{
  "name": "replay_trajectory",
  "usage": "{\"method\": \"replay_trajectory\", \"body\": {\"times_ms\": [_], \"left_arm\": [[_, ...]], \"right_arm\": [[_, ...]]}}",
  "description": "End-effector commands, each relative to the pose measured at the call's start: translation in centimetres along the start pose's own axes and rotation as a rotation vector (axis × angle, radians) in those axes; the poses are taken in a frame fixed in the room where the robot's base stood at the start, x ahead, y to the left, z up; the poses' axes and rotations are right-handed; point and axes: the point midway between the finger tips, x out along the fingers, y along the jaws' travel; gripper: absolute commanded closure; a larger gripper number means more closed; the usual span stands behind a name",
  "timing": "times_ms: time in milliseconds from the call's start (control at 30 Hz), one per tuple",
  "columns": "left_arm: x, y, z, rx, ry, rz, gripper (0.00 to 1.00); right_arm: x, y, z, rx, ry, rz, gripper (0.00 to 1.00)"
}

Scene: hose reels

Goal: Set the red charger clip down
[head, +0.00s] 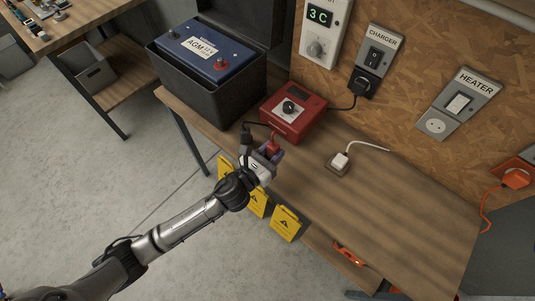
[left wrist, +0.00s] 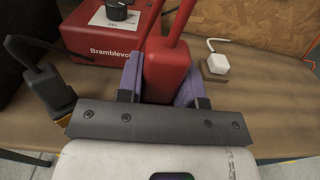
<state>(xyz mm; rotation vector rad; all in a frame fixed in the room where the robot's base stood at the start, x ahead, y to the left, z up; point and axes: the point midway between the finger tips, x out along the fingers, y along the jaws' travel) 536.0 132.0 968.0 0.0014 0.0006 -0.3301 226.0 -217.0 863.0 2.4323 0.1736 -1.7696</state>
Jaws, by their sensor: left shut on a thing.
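My left gripper (head: 266,157) is shut on the red charger clip (head: 273,146), over the bench near its front edge. In the left wrist view the red clip (left wrist: 168,72) stands between the purple finger pads, with a red cable rising from it. I cannot tell whether it touches the bench top. The black clip (head: 246,136) is just left of the gripper, and its lower end shows yellow in the left wrist view (left wrist: 45,90). The red charger (head: 293,112) stands on the bench (head: 380,200) just behind the gripper. My right gripper is not in view.
A blue AGM battery (head: 208,48) sits in an open black box (head: 215,95) at left. A white plug (head: 340,160) lies right of the charger. Yellow tags (head: 285,223) hang on the bench front. The bench's right part is clear.

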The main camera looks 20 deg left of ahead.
Motion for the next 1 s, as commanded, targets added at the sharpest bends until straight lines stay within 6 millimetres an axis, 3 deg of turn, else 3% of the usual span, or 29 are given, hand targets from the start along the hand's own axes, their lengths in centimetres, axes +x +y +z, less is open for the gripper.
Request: {"method": "replay_trajectory", "body": {"times_ms": [100, 300, 467, 800, 1000], "left_arm": [[0.9, 1.6, -1.2, -0.001, 0.000, 0.001, 0.92], [1.5, 2.9, -1.9, -0.001, -0.001, 0.000, 0.92], [1.6, 3.1, -2.4, -0.002, 0.000, 0.001, 0.92], [1.6, 3.0, -6.1, -0.003, 0.000, 0.000, 0.92], [1.6, 3.0, -6.0, 0.000, 0.000, 0.000, 0.92]], "right_arm": [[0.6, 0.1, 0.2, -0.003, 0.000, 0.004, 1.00], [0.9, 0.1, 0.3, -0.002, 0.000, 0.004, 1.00], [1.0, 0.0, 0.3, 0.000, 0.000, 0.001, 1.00], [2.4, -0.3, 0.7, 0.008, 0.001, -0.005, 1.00], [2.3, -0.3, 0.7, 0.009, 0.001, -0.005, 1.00]]}}
